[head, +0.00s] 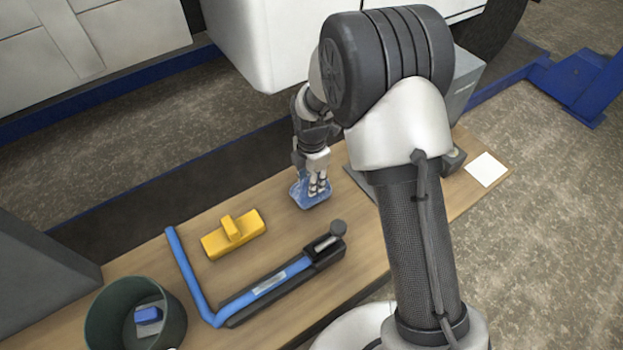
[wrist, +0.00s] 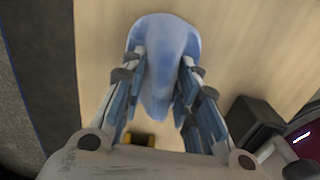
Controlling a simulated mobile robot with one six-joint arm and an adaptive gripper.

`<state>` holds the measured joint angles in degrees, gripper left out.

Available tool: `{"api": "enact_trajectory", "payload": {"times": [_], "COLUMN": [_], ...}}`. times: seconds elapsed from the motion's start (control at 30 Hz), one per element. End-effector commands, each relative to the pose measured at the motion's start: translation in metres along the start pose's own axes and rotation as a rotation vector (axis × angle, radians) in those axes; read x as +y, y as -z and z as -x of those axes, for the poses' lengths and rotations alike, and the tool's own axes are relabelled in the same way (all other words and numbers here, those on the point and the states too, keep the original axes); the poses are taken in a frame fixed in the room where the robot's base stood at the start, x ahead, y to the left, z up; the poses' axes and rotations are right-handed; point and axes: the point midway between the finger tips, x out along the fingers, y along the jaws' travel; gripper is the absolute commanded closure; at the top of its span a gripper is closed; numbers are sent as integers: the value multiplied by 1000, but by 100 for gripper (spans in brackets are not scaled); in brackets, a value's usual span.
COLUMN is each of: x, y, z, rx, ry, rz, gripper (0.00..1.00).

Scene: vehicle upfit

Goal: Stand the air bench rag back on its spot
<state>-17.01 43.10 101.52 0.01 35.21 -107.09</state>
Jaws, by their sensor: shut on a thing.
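The rag is a light blue cloth (head: 310,196) at the middle of the wooden bench in the head view. It fills the space between the fingers in the wrist view (wrist: 165,55). My gripper (head: 318,183) points down and is shut on the rag, with the cloth bulging out past the fingertips; the fingers also show in the wrist view (wrist: 163,85). The rag's lower edge is at or just above the bench top; I cannot tell which. The rag's spot cannot be made out for certain.
A yellow block-like tool (head: 233,236) and a black tool with a blue handle (head: 270,285) lie on the bench (head: 205,279). A dark green bin (head: 97,322) with a blue item stands at the left end. A white sheet (head: 486,170) lies at the right end.

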Motion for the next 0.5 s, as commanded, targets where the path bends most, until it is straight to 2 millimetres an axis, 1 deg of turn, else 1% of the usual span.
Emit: {"api": "enact_trajectory", "payload": {"times": [0.5], "x": [0], "y": [0], "z": [-11], "rx": [0], "ry": [0], "rz": [0], "gripper": [100]}}
